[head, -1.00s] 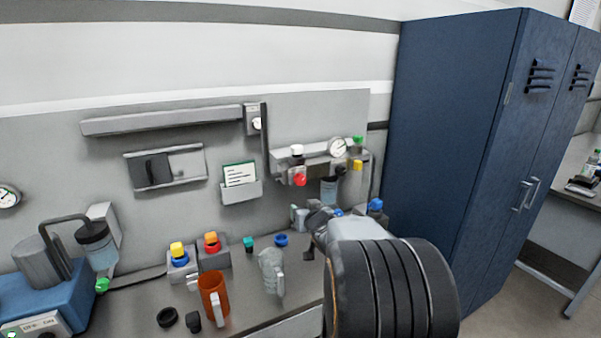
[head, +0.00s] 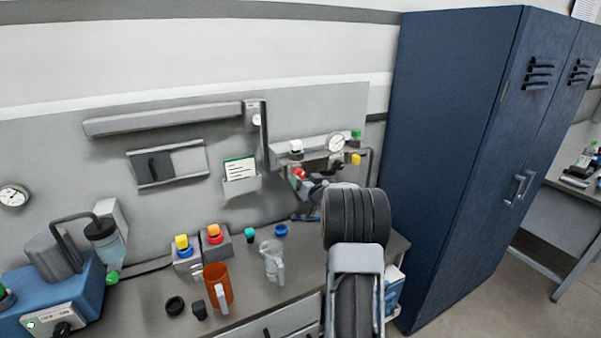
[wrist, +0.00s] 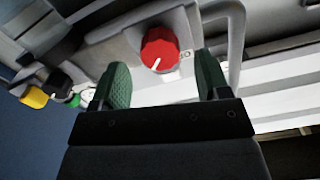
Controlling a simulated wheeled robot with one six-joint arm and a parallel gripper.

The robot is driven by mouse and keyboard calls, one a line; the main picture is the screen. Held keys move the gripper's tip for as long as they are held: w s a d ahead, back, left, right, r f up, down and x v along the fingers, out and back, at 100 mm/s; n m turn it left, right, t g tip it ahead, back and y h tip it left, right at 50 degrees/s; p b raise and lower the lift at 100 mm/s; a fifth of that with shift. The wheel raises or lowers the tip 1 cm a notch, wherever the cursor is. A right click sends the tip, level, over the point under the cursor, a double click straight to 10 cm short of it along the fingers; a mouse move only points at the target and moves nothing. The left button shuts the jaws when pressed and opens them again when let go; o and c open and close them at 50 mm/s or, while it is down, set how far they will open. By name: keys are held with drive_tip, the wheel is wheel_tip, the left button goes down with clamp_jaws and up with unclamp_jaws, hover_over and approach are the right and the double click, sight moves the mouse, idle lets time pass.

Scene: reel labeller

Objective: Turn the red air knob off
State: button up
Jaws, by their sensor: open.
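The red air knob (head: 299,173) sits on the grey air unit on the back panel in the head view. In the wrist view the red knob (wrist: 160,49) is round, with a white pointer line aimed to the lower left and partly seen print beside it. My gripper (wrist: 163,82) is open, with its two green-padded fingers apart. The knob shows just beyond the fingertips, about midway between them; I cannot tell whether they touch it. In the head view my gripper (head: 307,186) is close by the knob, partly hidden by my wrist.
A gauge (head: 336,142), a white knob (head: 296,146), a yellow knob (head: 355,159) and a green cap (head: 356,136) are near the red knob. An orange mug (head: 217,287) and a clear mug (head: 271,262) stand on the bench. A blue locker (head: 455,150) stands to the right.

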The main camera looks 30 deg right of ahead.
sight(301, 176)
drive_tip(key=shift+w+d+p, duration=0.15)
drive_tip(key=shift+w+p, duration=0.1)
drive_tip(key=shift+w, duration=0.6)
drive_tip(key=shift+w+d+p, duration=0.1)
drive_tip(key=shift+w+p, duration=0.1)
drive_tip(key=shift+w, duration=0.65)
drive_tip(key=c, duration=0.9)
